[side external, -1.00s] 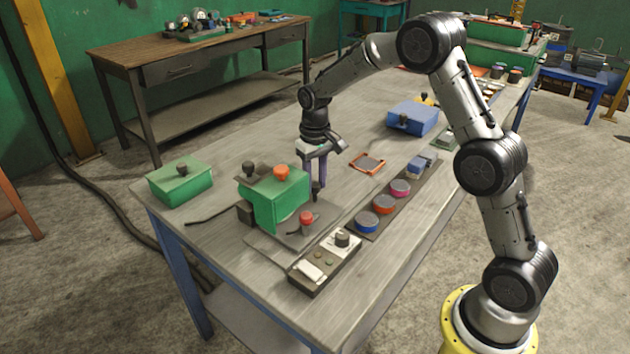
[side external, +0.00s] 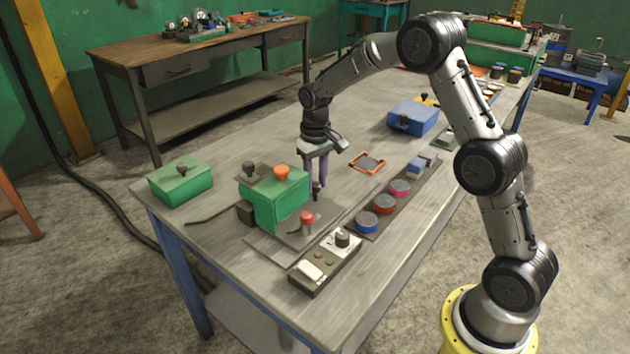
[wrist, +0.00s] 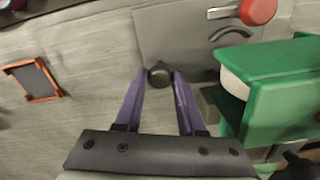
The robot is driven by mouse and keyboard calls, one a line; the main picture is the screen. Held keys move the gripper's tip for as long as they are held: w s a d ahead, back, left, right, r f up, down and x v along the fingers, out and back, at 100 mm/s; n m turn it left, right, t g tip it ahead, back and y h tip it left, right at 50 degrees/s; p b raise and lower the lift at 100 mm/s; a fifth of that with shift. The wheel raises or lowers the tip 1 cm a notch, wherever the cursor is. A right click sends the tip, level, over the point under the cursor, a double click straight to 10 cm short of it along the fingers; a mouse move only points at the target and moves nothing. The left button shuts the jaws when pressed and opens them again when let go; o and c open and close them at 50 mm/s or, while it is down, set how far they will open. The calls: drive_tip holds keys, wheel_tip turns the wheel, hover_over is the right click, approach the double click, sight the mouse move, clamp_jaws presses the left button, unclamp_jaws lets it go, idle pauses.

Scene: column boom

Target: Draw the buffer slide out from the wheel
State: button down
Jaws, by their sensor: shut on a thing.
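My gripper (side external: 317,186) points down just right of the green machine housing (side external: 281,207) in the side view. In the wrist view my gripper (wrist: 160,78) has its two purple fingers shut on a small round black knob (wrist: 160,72). This knob appears to be the buffer slide's handle; it stands at the edge of a grey plate (wrist: 165,30). The pale rounded edge under the green housing (wrist: 275,85) may be the wheel, mostly hidden by the cover. The slide's body and its distance from the wheel cannot be told.
A red knob (wrist: 258,11) stands on the plate near the housing. A control box (side external: 325,264) and a strip with coloured round pots (side external: 383,204) lie in front. A green box (side external: 180,181) and a blue box (side external: 413,118) flank the area. The bench beside an orange-framed tile (side external: 367,163) is clear.

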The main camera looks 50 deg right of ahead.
drive_tip(key=d, duration=1.3)
drive_tip(key=shift+d+r, duration=0.1)
drive_tip(key=shift+d, duration=0.3)
drive_tip(key=c, duration=0.5)
unclamp_jaws()
drive_tip(key=shift+a, duration=0.1)
drive_tip(key=shift+r, duration=0.1)
wheel_tip(320, 180, up, 14)
drive_tip(key=shift+f, duration=0.2)
